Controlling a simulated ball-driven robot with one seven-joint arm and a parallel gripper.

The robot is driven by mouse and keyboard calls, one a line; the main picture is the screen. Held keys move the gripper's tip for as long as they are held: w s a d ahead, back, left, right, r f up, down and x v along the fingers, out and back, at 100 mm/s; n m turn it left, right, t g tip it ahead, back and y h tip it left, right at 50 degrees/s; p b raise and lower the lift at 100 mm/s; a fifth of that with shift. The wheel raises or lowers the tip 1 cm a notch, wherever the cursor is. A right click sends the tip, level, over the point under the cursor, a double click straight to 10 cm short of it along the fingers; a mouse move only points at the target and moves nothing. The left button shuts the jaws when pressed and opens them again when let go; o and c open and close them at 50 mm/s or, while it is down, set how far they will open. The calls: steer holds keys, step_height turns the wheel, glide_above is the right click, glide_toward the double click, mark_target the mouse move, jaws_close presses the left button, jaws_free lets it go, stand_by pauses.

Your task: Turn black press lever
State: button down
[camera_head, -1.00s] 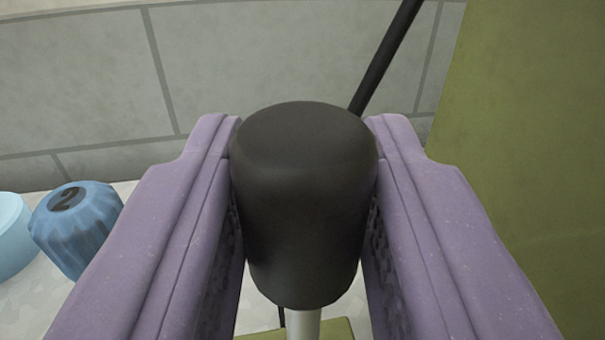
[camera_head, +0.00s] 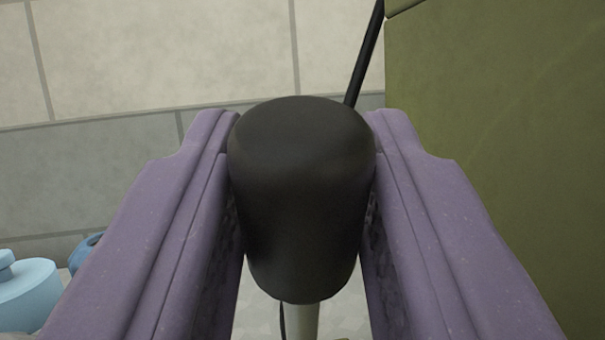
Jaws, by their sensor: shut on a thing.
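The black press lever's knob (camera_head: 302,200) fills the middle of the view, a dark rounded grip tapering downward. A pale metal rod (camera_head: 304,320) shows below it. My gripper (camera_head: 302,165) has its two purple fingers on either side of the knob and is shut on it. The knob's sides are partly hidden by the fingers, and the rod's lower end is out of view.
A large olive-green panel (camera_head: 500,150) stands close on the right. A thin black rod (camera_head: 366,55) rises behind the knob. A light blue container (camera_head: 27,293) and a darker blue object (camera_head: 85,250) sit at the lower left. A tiled wall (camera_head: 90,180) is behind.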

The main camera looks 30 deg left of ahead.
steer(key=c, duration=0.9)
jaws_free()
steer(key=shift+h, duration=0.3)
steer(key=p+v, duration=0.1)
steer(key=v, duration=0.3)
steer(key=shift+s+d, duration=0.1)
steer(key=shift+d, duration=0.1)
steer(key=s+d+p, duration=0.1)
steer(key=s+d, duration=0.1)
steer(key=s, duration=0.1)
steer(key=s+d+p, duration=0.1)
steer(key=s+d, duration=0.1)
steer(key=s, duration=0.2)
steer(key=s+d+p, duration=0.1)
steer(key=s+d, duration=0.1)
steer(key=s, duration=0.1)
steer(key=shift+s+d+f, duration=0.1)
steer(key=shift+s+f, duration=0.1)
steer(key=shift+s, duration=0.2)
